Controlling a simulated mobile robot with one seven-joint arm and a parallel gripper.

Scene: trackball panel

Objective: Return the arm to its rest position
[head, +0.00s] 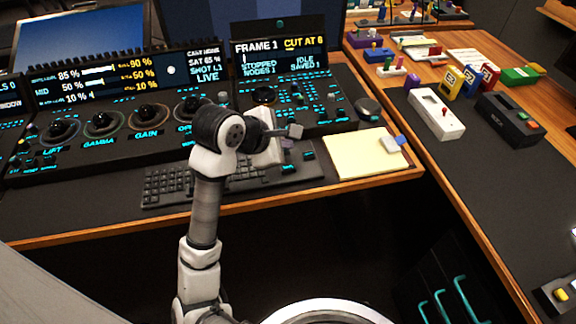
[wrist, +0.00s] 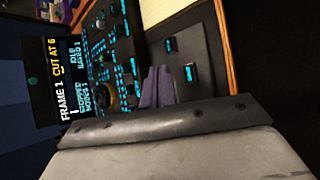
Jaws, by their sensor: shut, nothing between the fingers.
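My arm rises from the lower middle of the head view, bends at a black and white joint, and reaches right over the desk. My gripper (head: 287,146) is above the right part of the black keyboard (head: 168,188), small and partly hidden by the wrist. In the wrist view, my gripper's purple-grey fingers (wrist: 157,88) stick out past the grey metal edge, close together and empty. The control panel (head: 130,148) has several trackballs with rings, labelled GAMMA and GAIN among others. My arm hides part of this panel and of the keyboard.
A right-hand panel with a screen (head: 278,57) reads "FRAME 1" and "CUT AT 6". A yellow pad (head: 358,157) lies right of the keyboard. A white box (head: 437,113) and a black box (head: 508,120) are on the side desk. Open floor lies between the desks.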

